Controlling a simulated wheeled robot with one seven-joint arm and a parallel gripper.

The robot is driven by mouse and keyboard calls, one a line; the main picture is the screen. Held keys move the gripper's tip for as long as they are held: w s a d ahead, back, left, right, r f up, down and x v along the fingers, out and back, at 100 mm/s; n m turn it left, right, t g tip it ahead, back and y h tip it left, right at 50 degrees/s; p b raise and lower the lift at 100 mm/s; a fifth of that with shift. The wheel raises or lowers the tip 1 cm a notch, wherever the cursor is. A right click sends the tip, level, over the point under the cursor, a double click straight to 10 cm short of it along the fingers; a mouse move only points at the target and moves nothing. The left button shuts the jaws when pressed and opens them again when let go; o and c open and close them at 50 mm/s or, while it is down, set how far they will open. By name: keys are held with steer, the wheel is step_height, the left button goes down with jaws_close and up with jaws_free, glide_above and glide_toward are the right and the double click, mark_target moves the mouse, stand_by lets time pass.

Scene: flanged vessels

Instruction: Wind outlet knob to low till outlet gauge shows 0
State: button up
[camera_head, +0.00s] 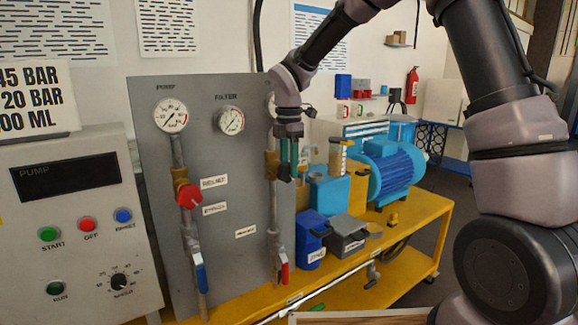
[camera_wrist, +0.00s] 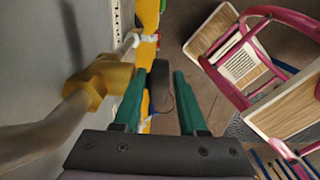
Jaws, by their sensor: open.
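My gripper (camera_head: 287,172) is open, fingers pointing down, in front of the right-hand pipe on the grey panel (camera_head: 228,185). A brass valve body (camera_head: 271,164) on that pipe is just left of the fingers; it also shows left of them in the wrist view (camera_wrist: 103,82). A dark rounded part (camera_wrist: 159,88), perhaps the outlet knob, shows between or beyond the green fingers; I cannot tell if they touch it. The gauge above that pipe (camera_head: 270,104) is almost wholly hidden by my arm, so its reading cannot be seen.
A red knob (camera_head: 188,195) and blue-handled valve (camera_head: 200,277) sit on the left pipe. Gauges marked pump (camera_head: 171,115) and filter (camera_head: 230,121) are above. A red-handled valve (camera_head: 284,272) is below my gripper. A blue motor (camera_head: 392,168) stands on the yellow bench (camera_head: 418,238).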

jaws_close()
steer(key=shift+a, duration=0.1)
steer(key=shift+s+a+t+h, duration=0.15)
steer(key=shift+t+h, duration=0.25)
steer(key=shift+h, duration=0.2)
steer(key=shift+s+a+t+h, duration=0.1)
steer(key=shift+t+h, duration=0.3)
steer(key=shift+h, duration=0.2)
steer(key=t+h, duration=0.2)
steer(key=h, duration=0.1)
steer(key=shift+s+a+t, duration=0.2)
steer(key=shift+a+t, duration=0.1)
steer(key=shift+a, duration=0.1)
steer(key=h, duration=0.1)
steer(key=t+h, duration=0.2)
steer(key=h, duration=0.1)
steer(key=shift+s+a+f, duration=0.15)
steer(key=shift+s+a, duration=0.05)
steer(key=shift+a, duration=0.1)
steer(key=shift+s+f+t+h, duration=0.1)
steer(key=shift+f+t+h, duration=0.05)
steer(key=shift+t+h, duration=0.8)
steer(key=shift+h, duration=0.35)
